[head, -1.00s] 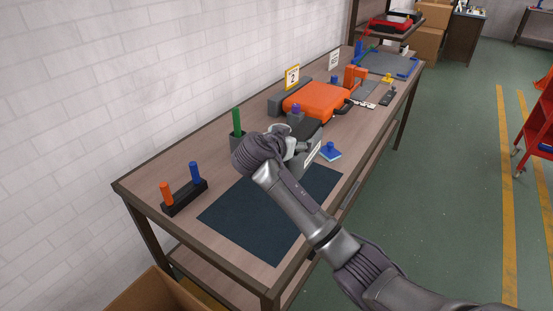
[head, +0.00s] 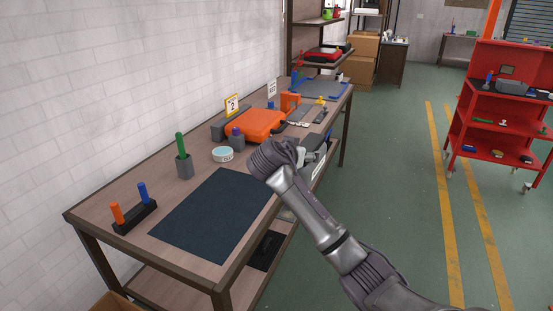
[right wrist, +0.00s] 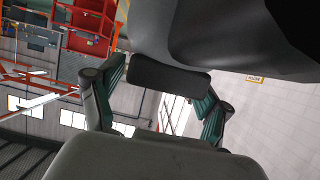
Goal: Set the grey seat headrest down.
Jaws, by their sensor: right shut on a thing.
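The grey seat headrest (head: 316,139) is a dark padded piece, partly hidden behind my right gripper (head: 306,154) in the head view. In the right wrist view the two teal-padded fingers of my right gripper (right wrist: 164,88) stand on either side of a dark grey part (right wrist: 170,74). It seems to be part of the headrest, and the gripper is shut on it. In the head view the gripper is at the table's front edge; whether the headrest touches anything cannot be told. My left gripper is not in view.
The wooden table (head: 160,222) carries a dark mat (head: 213,215), a peg block (head: 135,216), a green peg in a grey cup (head: 183,165), a round tin (head: 222,154) and an orange case (head: 255,124). A red cart (head: 500,145) stands right across open floor.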

